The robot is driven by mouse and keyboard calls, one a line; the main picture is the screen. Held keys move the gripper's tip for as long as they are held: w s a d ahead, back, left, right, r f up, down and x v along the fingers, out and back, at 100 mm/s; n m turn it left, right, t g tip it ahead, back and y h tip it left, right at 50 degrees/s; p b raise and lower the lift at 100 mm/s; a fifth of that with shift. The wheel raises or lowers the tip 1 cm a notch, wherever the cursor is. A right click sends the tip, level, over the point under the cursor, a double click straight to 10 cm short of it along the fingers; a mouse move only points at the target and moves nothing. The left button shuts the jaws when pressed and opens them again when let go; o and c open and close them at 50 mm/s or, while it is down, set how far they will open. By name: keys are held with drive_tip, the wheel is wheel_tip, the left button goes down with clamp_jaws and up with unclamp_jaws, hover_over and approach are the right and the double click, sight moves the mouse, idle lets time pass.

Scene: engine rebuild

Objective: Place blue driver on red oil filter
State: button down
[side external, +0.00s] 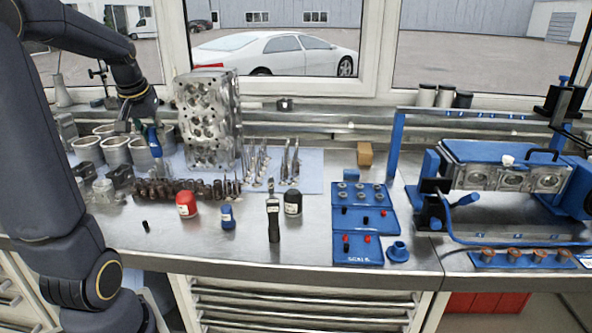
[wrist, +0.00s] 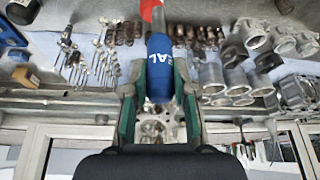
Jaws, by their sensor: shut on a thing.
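The blue driver (wrist: 160,72) is gripped between the two fingers of my gripper (wrist: 158,88) in the wrist view. Its blue handle carries white lettering. In the side view my gripper (side external: 138,122) is at the back left, above the bench, with the blue driver (side external: 154,141) hanging from it beside the grey cylinders. The red oil filter (side external: 187,205) stands on the bench, to the right of and nearer the front than my gripper. A red patch shows past the driver's far end in the wrist view; I cannot tell whether it is the filter.
Grey cylinder liners (side external: 115,151) stand near my gripper. A tall engine head (side external: 207,120) is to its right. Dark camshaft parts (side external: 180,189) lie behind the red filter. A blue filter (side external: 228,217), a black filter (side external: 293,203) and a black-handled tool (side external: 273,219) stand right of it.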

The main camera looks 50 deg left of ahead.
drive_tip(key=w+a+f, duration=0.6)
drive_tip(key=f, duration=0.4)
drive_tip(key=shift+w+f, duration=0.15)
drive_tip(key=shift+f, duration=0.2)
drive_tip(key=shift+a+f, duration=0.1)
drive_tip(key=c, duration=0.9)
unclamp_jaws()
